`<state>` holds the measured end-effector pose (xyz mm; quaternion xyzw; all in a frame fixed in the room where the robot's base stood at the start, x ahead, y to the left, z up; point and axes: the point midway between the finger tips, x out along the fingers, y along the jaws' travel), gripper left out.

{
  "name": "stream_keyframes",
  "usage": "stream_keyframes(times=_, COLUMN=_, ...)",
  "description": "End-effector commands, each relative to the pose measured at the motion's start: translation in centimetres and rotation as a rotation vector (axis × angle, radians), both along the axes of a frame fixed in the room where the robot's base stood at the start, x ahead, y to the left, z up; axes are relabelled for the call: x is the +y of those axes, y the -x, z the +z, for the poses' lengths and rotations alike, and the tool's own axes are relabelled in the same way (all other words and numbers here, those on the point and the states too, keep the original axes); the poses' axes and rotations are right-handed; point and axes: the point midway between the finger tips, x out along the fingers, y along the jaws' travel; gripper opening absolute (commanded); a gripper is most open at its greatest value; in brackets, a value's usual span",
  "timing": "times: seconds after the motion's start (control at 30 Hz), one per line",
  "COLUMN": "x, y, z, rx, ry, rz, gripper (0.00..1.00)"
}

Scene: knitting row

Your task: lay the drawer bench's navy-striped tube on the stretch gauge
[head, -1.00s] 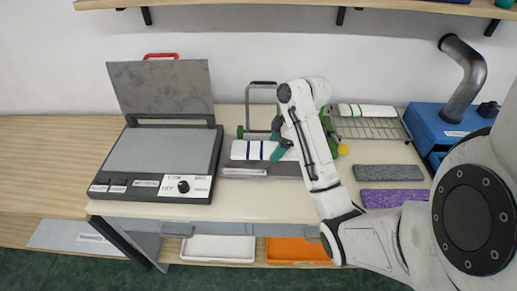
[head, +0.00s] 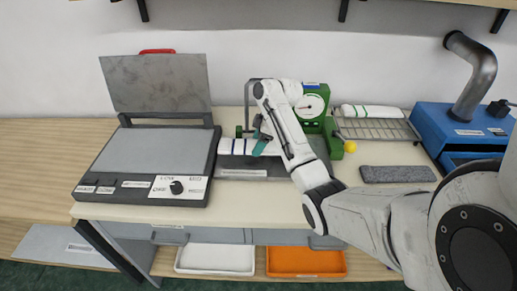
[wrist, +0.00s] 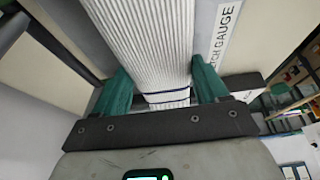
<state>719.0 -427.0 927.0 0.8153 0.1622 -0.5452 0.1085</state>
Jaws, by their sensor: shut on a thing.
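My gripper (head: 262,143) is shut on the white ribbed tube with navy stripes (head: 236,147). In the wrist view the green fingers (wrist: 163,88) stand on both sides of the tube (wrist: 150,45), with the navy stripes between them. The tube is over the grey bed of the stretch gauge (head: 243,174), its left end showing left of the fingers. The gauge's green dial body (head: 312,104) stands behind my arm. The gauge's lettered label (wrist: 223,35) runs beside the tube in the wrist view. I cannot tell whether the tube touches the bed. My arm hides its right part.
A flat press with raised lid (head: 145,155) stands left. A wire rack (head: 378,128) bears another white tube (head: 367,111). A grey pad (head: 398,174) lies in front. A blue machine with a pipe (head: 465,125) is at the right. White (head: 216,258) and orange (head: 305,261) trays sit below.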

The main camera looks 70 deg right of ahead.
Motion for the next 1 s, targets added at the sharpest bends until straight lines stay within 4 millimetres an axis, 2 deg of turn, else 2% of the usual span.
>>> stream_keyframes(times=0.2, x=0.0, y=0.1, z=-2.6, rx=0.002, ry=-0.001, rz=-0.001, gripper=0.45)
stream_keyframes(times=0.6, x=0.1, y=0.1, z=-3.2, rx=0.000, ry=-0.001, rz=0.000, gripper=0.45)
stream_keyframes(times=0.63, x=0.1, y=0.1, z=-3.2, rx=0.000, ry=0.000, rz=0.000, gripper=0.75)
stream_keyframes(times=0.87, x=0.1, y=0.1, z=-3.1, rx=0.000, ry=0.000, rz=0.000, gripper=0.97)
stream_keyframes(times=1.0, x=0.1, y=0.1, z=-3.1, rx=0.000, ry=0.000, rz=0.000, gripper=0.99)
